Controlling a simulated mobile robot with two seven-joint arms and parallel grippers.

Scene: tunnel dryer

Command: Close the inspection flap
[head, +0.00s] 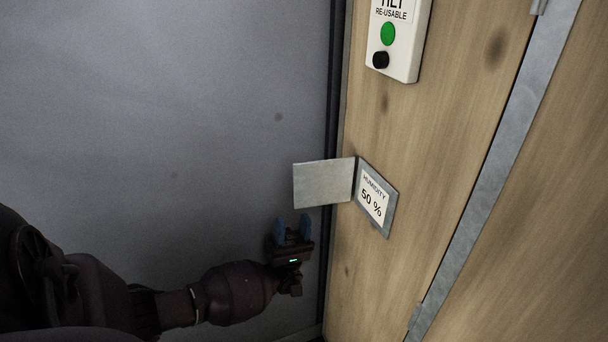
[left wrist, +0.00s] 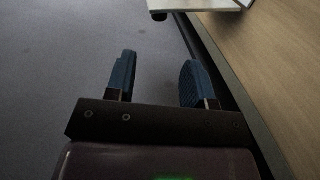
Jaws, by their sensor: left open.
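The inspection flap (head: 324,184) is a grey metal plate. It stands open, sticking out to the left from the wooden wall, hinged at the left edge of a small framed window (head: 376,197) reading "HUMIDITY 50 %". My left gripper (head: 293,228) is just below the flap, apart from it, with its blue fingers pointing up. It is open and empty. In the left wrist view, the two blue fingers (left wrist: 157,80) are spread apart, and pale plate edges show at the top, cut off by the frame. My right gripper is not in view.
A white panel (head: 401,40) with a green button and a black knob is mounted above on the wooden wall (head: 440,120). A metal strip (head: 495,170) runs down the wall at the right. A grey surface (head: 170,110) fills the left, with free room in front.

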